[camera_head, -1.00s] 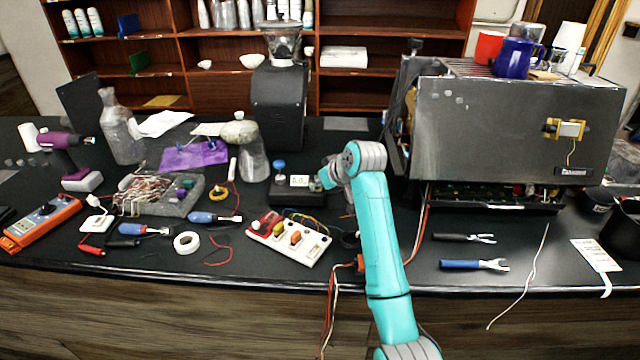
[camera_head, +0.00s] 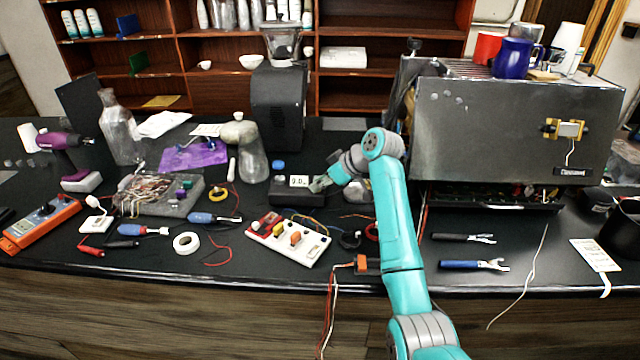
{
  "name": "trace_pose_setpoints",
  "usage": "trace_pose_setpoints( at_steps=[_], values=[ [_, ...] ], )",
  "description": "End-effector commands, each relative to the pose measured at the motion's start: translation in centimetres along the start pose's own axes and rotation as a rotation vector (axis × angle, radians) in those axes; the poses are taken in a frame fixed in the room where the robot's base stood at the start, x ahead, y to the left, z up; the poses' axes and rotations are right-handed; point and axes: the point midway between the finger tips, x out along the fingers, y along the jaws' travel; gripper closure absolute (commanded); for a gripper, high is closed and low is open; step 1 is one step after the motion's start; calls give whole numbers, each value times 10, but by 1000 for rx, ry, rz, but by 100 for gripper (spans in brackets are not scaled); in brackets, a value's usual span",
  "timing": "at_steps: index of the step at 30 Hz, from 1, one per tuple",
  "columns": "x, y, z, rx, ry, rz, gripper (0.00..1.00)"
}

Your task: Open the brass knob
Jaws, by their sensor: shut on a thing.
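A low black box (camera_head: 290,196) with a small lit display (camera_head: 299,181) stands mid-bench. A blue cap (camera_head: 279,164) shows at its back left. My gripper (camera_head: 318,185) is at the right end of this box, just right of the display, reached from the right by my teal arm. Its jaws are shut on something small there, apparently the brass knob. The jaws cover it, so I cannot see its brass colour or how far it is turned.
A white switch board (camera_head: 288,240) lies in front of the box. The large steel brewer (camera_head: 510,130) stands right of my arm, the black grinder (camera_head: 278,110) behind the box.

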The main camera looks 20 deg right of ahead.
Motion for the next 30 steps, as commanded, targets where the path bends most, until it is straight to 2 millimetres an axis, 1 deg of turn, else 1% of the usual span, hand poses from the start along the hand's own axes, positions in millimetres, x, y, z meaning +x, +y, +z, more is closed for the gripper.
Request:
trace_pose_setpoints(
  at_steps=[9,21,22,23,24,30],
  values=[
    [0,1,0,-59,1,-60,100],
    [0,0,0,-63,1,-63,100],
    [0,0,0,-63,1,-63,70],
    [0,0,0,-63,1,-63,63],
    [0,0,0,-63,1,-63,53],
    [0,1,0,-63,1,-62,52]
  ],
)
